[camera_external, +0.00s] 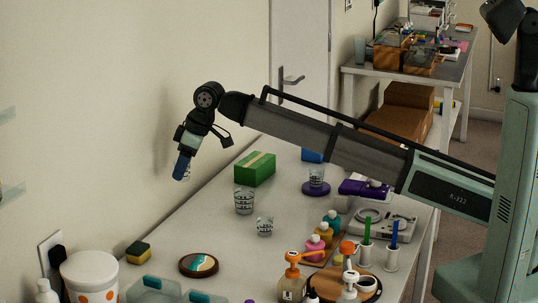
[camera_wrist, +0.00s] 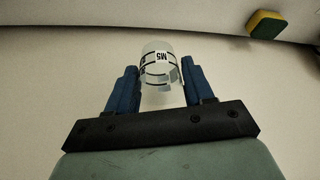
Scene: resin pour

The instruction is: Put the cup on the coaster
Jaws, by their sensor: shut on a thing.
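My gripper (camera_external: 181,167) is raised in the air at the left, near the wall and above the table's far left side. Its blue fingers are shut on a clear cup (camera_wrist: 158,64) with black marks and a white label. In the external view the cup is mostly hidden behind the fingers. A round coaster (camera_external: 198,264) with a dark wooden rim and a teal, white and brown top lies on the table near the front left. It is bare and well below the gripper.
Other clear marked cups stand on the table (camera_external: 205,229): a large one (camera_external: 244,201), a small one (camera_external: 265,227), and one (camera_external: 317,176) on a purple disc (camera_external: 316,189). A sponge (camera_external: 138,252), a green box (camera_external: 255,169), pump bottles and a white tub (camera_external: 89,279) are around.

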